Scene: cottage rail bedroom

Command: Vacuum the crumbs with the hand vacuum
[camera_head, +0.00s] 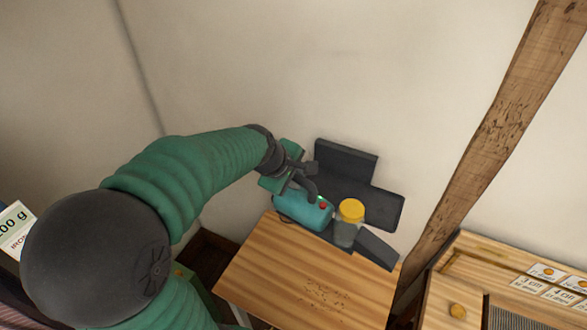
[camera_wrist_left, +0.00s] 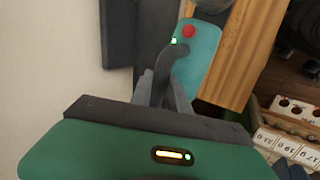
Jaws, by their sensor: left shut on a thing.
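The hand vacuum has a teal body (camera_head: 303,212) with a red button and a dark curved handle. It is at the back edge of a wooden top (camera_head: 265,275), in front of a black stepped piece against the wall. My left gripper (camera_head: 303,180) is shut on the handle; the wrist view also shows the teal body (camera_wrist_left: 197,60) and the handle between my fingers (camera_wrist_left: 172,88). A clear part with a yellow top (camera_head: 346,232) is beside the body; I cannot tell whether they are joined. Small brown crumbs (camera_head: 325,295) are scattered on the wooden top. My right gripper is not in view.
The black stepped piece (camera_head: 365,200) is close behind the vacuum. A slanting wooden beam (camera_head: 490,140) rises at the right. A wooden unit (camera_head: 450,285) with small number cards stands beyond it. The wooden top around the crumbs is clear.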

